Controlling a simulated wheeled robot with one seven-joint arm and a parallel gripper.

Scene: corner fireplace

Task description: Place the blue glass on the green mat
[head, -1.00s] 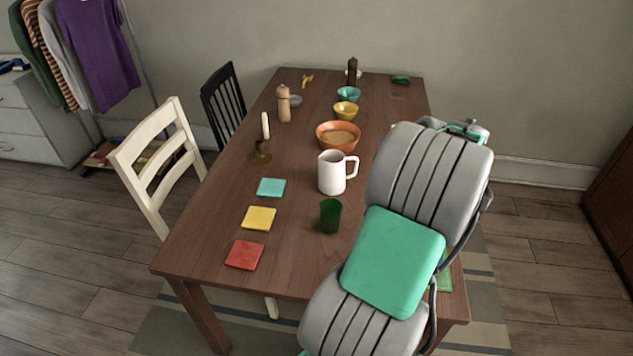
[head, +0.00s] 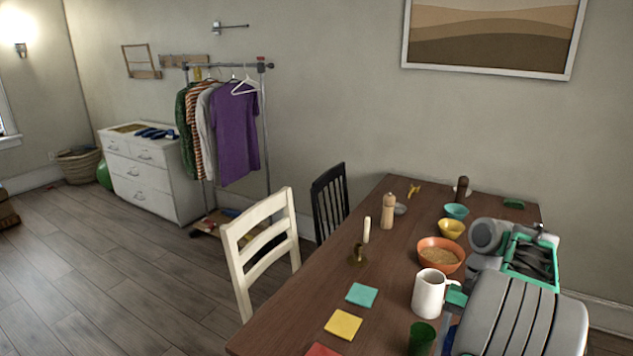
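A narrow blue patch (head: 451,339) shows at the left edge of my arm, right of the dark green glass. It may be the blue glass, but most of it is hidden. My gripper (head: 449,322) is mostly hidden behind my own arm, beside the white mug. Only a teal part and a thin grey edge show there, so its fingers and any hold cannot be made out. A teal mat (head: 362,295), a yellow mat (head: 343,324) and a partly cut-off red mat (head: 322,350) lie along the table's left side.
On the table (head: 310,306) stand a white mug (head: 428,294), a dark green glass (head: 421,338), an orange bowl (head: 440,256), a candle holder (head: 358,255) and a pepper mill (head: 387,212). A cream chair (head: 262,245) and a black chair (head: 329,203) stand at its left.

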